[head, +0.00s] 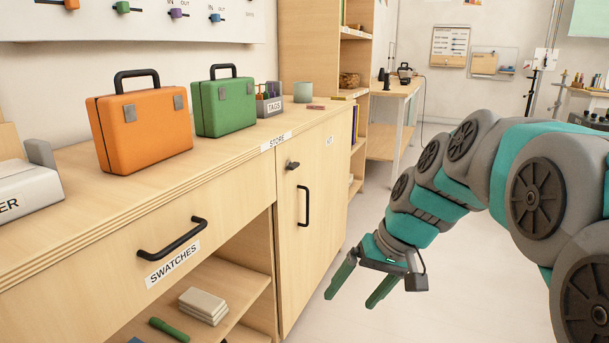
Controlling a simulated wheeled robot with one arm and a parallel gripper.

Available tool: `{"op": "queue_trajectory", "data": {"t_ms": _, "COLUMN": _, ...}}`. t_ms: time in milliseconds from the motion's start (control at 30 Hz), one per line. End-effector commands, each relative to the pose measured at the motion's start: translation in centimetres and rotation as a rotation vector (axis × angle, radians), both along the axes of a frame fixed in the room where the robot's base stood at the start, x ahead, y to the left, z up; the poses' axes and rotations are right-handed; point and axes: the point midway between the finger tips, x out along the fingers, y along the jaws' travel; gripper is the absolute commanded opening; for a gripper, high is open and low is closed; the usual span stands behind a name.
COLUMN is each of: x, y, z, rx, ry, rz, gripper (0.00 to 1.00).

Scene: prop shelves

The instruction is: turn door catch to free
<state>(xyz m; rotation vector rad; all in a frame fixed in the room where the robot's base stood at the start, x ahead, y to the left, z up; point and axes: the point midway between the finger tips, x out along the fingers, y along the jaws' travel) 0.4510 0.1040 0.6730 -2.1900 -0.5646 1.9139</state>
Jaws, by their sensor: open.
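The door catch (293,165) is a small dark knob near the upper left corner of the light wood cupboard door (318,220). My gripper (357,300) is open and empty. It hangs to the right of the door and lower than the catch, clear of both, with its green fingers pointing down and left. The exact turn of the catch is too small to tell.
An orange case (138,125) and a green case (223,103) stand on the counter (225,152). A SWATCHES drawer (200,262) with a black handle lies left of the door, above open shelves. The floor (420,300) around my gripper looks clear.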

Motion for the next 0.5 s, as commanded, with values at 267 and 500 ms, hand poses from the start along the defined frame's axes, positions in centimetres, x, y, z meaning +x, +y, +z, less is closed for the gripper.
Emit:
{"op": "queue_trajectory", "data": {"t_ms": 267, "x": 14.2, "y": 3.8, "z": 3.2, "rx": 0.208, "ry": -0.218, "rz": 0.084, "gripper": 0.90}}
{"op": "queue_trajectory", "data": {"t_ms": 500, "x": 24.3, "y": 5.7, "z": 6.1, "rx": 0.360, "ry": -0.433, "rz": 0.169, "gripper": 0.90}}
